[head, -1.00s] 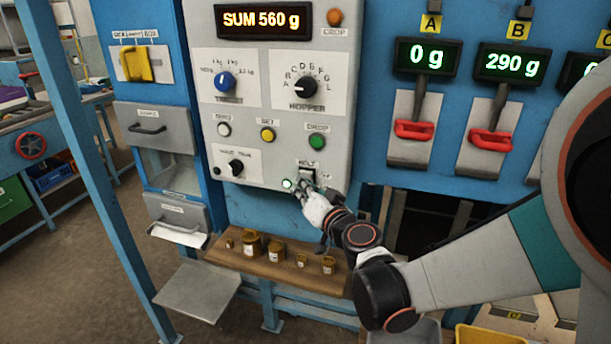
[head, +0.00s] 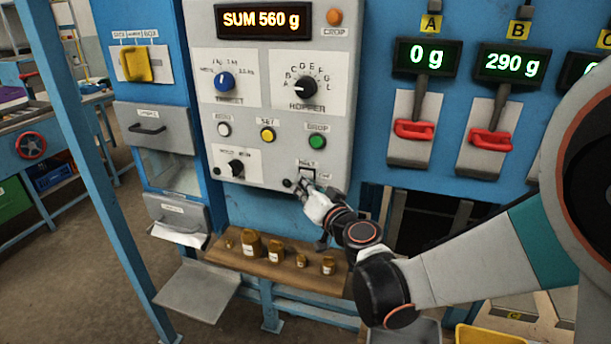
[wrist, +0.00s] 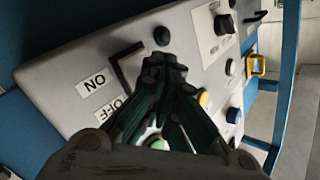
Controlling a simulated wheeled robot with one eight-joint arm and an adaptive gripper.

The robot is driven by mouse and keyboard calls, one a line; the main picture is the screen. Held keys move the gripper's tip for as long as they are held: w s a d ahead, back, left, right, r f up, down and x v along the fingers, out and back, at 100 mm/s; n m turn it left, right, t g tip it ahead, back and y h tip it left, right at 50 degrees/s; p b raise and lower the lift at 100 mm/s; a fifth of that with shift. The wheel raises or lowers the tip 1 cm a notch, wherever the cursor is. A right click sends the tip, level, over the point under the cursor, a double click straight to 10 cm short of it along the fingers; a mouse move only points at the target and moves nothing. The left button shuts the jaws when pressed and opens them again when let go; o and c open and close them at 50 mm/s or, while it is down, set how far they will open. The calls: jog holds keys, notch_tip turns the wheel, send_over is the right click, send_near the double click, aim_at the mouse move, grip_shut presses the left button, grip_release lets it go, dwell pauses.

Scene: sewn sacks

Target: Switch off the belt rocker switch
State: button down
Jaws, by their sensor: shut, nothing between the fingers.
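The belt rocker switch (head: 308,174) sits low on the right of the grey control panel, under a small BELT label. In the wrist view the rocker (wrist: 125,62) shows in a dark frame, with an ON label (wrist: 93,83) and an OFF label (wrist: 108,108) beside it. A small round lamp (head: 287,183) left of the switch is dark; it also shows dark in the wrist view (wrist: 161,36). My gripper (head: 302,188) is shut and empty, its fingertips (wrist: 164,68) close to the rocker and hiding part of it. I cannot tell whether they touch it.
Above the switch are a green DROP button (head: 317,142), a yellow button (head: 267,135) and the hopper dial (head: 306,87). A wooden shelf (head: 270,270) with several brass weights lies below. Red-handled levers (head: 414,130) stand to the right.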

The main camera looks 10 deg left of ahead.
jog(key=shift+s, duration=0.75)
jog(key=s, duration=0.3)
jog(key=s+b, duration=0.1)
jog(key=s, duration=0.1)
jog(key=shift+a+f, duration=0.25)
jog(key=shift+f, duration=0.1)
